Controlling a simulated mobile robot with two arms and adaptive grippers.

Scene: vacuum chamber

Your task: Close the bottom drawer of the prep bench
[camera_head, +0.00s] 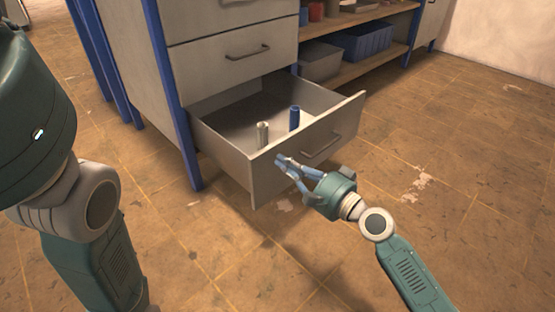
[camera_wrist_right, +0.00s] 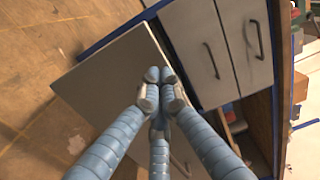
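The bottom drawer (camera_head: 307,147) of the prep bench (camera_head: 228,65) is pulled well out, its grey front panel facing the lower right with a dark bar handle (camera_head: 322,148). A pale cylinder (camera_head: 262,135) and a blue cylinder (camera_head: 294,118) stand inside. My right gripper (camera_head: 282,160) is at the outer face of the panel, left of the handle. In the right wrist view, its fingertips (camera_wrist_right: 160,76) are together with nothing seen between them, over the drawer front (camera_wrist_right: 112,78). I cannot tell whether they touch it. My left arm shows at the left, but its gripper is out of view.
The drawers above are closed. A blue bench leg (camera_head: 172,95) stands left of the open drawer. Shelves to the right hold a blue bin (camera_head: 368,41) and a grey bin (camera_head: 320,61). The tiled floor (camera_head: 450,150) in front and to the right is clear.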

